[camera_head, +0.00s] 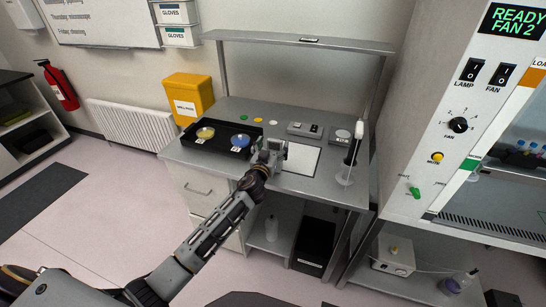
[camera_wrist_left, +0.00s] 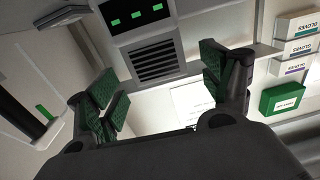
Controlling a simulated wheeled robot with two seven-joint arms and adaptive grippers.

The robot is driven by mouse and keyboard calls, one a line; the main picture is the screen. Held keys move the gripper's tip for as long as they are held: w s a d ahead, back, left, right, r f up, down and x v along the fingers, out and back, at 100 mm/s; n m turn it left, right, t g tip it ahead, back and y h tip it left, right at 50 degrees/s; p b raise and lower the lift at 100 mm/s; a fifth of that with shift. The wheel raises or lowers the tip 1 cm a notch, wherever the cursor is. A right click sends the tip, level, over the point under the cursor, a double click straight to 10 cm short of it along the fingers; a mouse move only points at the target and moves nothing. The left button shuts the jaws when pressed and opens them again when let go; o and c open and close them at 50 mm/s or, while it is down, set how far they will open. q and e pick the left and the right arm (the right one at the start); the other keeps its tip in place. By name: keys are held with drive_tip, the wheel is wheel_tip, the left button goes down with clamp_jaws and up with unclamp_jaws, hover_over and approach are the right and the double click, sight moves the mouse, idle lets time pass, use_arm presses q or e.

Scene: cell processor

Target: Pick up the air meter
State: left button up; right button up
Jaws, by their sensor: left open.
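I cannot say for sure which thing is the air meter. A small grey device with dark parts on top (camera_head: 304,130) lies at the back of the steel bench (camera_head: 228,108) in the head view. My left gripper (camera_head: 271,152) is above the bench's front part, between a black tray (camera_head: 212,151) and a white sheet (camera_head: 303,159). In the left wrist view its green-padded fingers (camera_wrist_left: 165,92) are wide apart with nothing between them. A dark panel with green lights and a grille (camera_wrist_left: 148,42) shows beyond them. My right gripper is not in view.
A slim white upright tool (camera_head: 354,150) stands at the bench's right end. A shelf (camera_head: 300,41) spans above. A fan cabinet (camera_head: 440,130) stands close on the right.

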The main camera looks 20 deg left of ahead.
use_arm(q)
drive_tip(key=shift+w, duration=1.45)
drive_tip(key=c, duration=1.5)
drive_tip(key=shift+o, duration=0.2)
drive_tip(key=shift+r, duration=0.15)
drive_tip(key=shift+r+p, duration=0.5)
drive_tip(key=shift+r, duration=4.35)
